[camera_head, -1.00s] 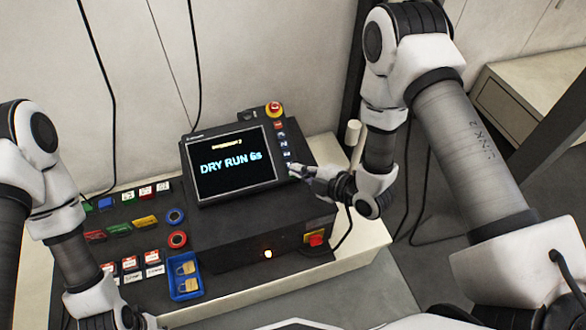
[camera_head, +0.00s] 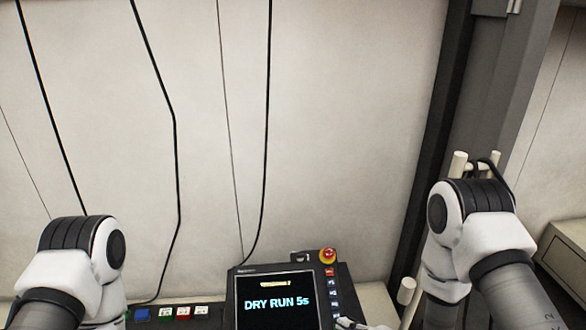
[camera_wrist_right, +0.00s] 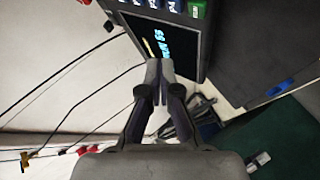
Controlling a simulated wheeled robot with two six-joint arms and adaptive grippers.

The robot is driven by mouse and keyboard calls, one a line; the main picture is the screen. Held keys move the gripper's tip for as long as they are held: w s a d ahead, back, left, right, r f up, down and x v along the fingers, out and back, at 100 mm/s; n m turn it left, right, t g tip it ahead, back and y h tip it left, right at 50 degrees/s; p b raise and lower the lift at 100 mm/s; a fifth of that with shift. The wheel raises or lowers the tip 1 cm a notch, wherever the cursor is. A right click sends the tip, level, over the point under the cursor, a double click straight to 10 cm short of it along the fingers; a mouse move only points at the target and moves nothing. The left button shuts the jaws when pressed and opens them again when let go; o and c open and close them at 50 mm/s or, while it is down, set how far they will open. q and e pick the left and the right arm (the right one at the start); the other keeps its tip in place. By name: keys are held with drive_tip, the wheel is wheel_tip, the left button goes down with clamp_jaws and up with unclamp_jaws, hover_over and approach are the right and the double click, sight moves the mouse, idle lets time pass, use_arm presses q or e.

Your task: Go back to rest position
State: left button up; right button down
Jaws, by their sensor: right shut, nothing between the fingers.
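My right gripper (camera_head: 348,323) is only partly in the head view, at the bottom edge beside the lower right of the control screen. In the right wrist view its fingers (camera_wrist_right: 160,72) are together with nothing between them, in front of the screen's edge. My left arm shows at the lower left of the head view, but its gripper is out of the picture. The control screen (camera_head: 264,318) reads "DRY RUN 5s"; it also shows in the right wrist view (camera_wrist_right: 185,28).
Dark cables hang down the pale wall (camera_head: 340,120). A dark post (camera_head: 440,150) stands behind my right arm.

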drive_tip(key=s+d+m+g+h+p, duration=0.3)
drive_tip(key=s+d+m+g+p, duration=0.1)
drive_tip(key=s+m, duration=0.6)
drive_tip(key=s+d+f+m+g+h+p, duration=0.1)
drive_tip(key=s+d+m+g+h+p, duration=0.3)
drive_tip(key=s+m, duration=0.6)
drive_tip(key=s+d+g+p, duration=0.1)
drive_tip(key=s+g+p, duration=0.1)
drive_tip(key=s, duration=0.3)
drive_tip(key=shift+s+d+g, duration=0.2)
drive_tip(key=shift+s+g, duration=0.05)
drive_tip(key=shift+g, duration=0.45)
